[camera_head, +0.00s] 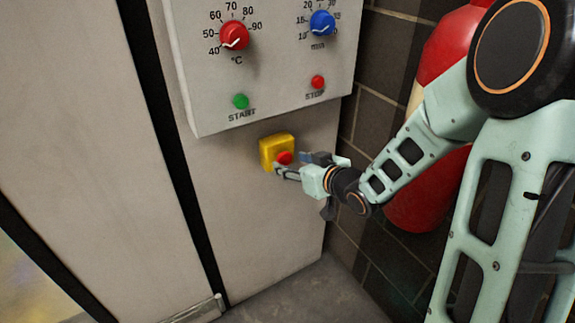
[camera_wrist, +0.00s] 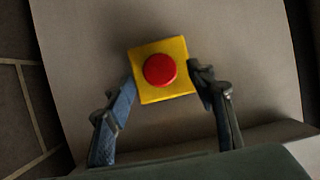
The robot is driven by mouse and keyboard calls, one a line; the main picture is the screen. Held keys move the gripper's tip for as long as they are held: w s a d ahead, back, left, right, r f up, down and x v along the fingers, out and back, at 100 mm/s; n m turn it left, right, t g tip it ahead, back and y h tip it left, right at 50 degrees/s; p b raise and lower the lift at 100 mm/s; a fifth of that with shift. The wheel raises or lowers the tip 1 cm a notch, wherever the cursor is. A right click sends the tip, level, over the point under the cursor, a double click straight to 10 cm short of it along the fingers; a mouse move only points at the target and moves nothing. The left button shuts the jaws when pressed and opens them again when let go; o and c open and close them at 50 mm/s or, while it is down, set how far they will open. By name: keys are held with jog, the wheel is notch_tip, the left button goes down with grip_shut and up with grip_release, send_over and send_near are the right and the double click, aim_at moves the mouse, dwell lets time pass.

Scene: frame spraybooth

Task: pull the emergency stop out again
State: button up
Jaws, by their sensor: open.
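The emergency stop is a round red button (camera_head: 284,157) on a yellow square box (camera_head: 270,148), fixed to the grey cabinet wall below the control panel. In the wrist view the red button (camera_wrist: 159,70) faces me, with the yellow box (camera_wrist: 150,97) around it. My gripper (camera_head: 290,162) is at the box in the head view and partly overlaps it. In the wrist view its two fingers (camera_wrist: 162,80) are spread, one on each side of the yellow box, with nothing held between them. I cannot tell whether the fingertips touch the box.
Above is a control panel (camera_head: 265,75) with a red dial (camera_head: 234,36), a blue dial (camera_head: 322,23), a green START button (camera_head: 240,101) and a red STOP button (camera_head: 318,82). A red cylinder (camera_head: 425,200) stands behind my arm by the dark tiled wall (camera_head: 375,130).

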aim_at(285, 160)
jog(key=shift+b+x, duration=0.3)
jog(key=shift+x, duration=1.3)
grip_shut()
